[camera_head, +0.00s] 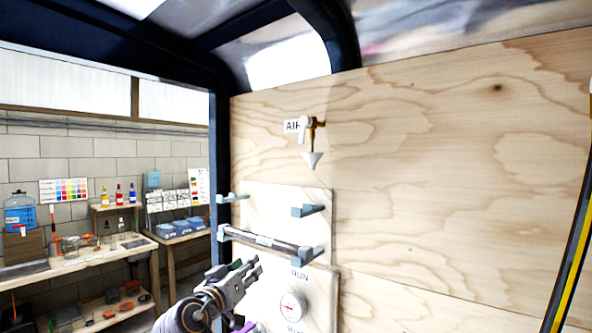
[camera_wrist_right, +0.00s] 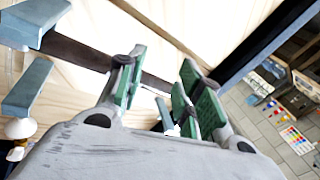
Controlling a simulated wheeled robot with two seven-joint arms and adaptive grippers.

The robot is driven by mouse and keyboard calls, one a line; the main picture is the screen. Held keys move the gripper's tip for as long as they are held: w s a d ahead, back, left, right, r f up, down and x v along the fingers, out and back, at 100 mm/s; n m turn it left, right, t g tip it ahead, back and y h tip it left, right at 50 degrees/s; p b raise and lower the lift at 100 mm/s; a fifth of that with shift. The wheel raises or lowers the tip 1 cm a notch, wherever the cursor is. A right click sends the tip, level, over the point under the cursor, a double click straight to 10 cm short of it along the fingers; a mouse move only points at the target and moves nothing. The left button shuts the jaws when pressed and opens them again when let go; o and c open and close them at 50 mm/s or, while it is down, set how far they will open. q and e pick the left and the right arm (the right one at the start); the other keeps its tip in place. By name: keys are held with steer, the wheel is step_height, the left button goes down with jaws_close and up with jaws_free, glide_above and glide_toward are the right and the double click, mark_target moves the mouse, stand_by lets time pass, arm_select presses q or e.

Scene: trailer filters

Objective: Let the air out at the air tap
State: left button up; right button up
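The air tap (camera_head: 318,124) is mounted on the plywood wall beside an "AIR" label (camera_head: 291,126). A small white and brass piece (camera_wrist_right: 18,132) at the left edge there may be the tap; I cannot be sure. My left gripper is out of view.
A dark bar (camera_head: 262,240) rests on grey-blue brackets just above my right gripper. More brackets (camera_head: 308,210) stick out higher up. Workbenches (camera_head: 75,262) stand at the left. The plywood right of the tap is clear.

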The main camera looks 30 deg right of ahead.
steer(key=s+a+r+m+g+h, duration=0.1)
steer(key=s+r+m+h, duration=0.15)
steer(key=r, duration=0.55)
steer(key=s+r+m+h, duration=0.2)
steer(key=s+r+m, duration=0.1)
steer(key=r, duration=0.5)
steer(key=m+g+h, duration=0.4)
steer(key=m, duration=0.1)
glide_toward(300, 139)
steer(key=shift+y, duration=0.25)
steer(key=v, duration=0.5)
steer(key=shift+s+a+r+p, duration=0.2)
steer(key=shift+a+p, duration=0.05)
steer(key=shift+p, duration=0.1)
steer(key=shift+p+x, duration=2.65)
steer(key=shift+x, duration=4.3)
steer(key=shift+f, duration=0.1)
jaws_close()
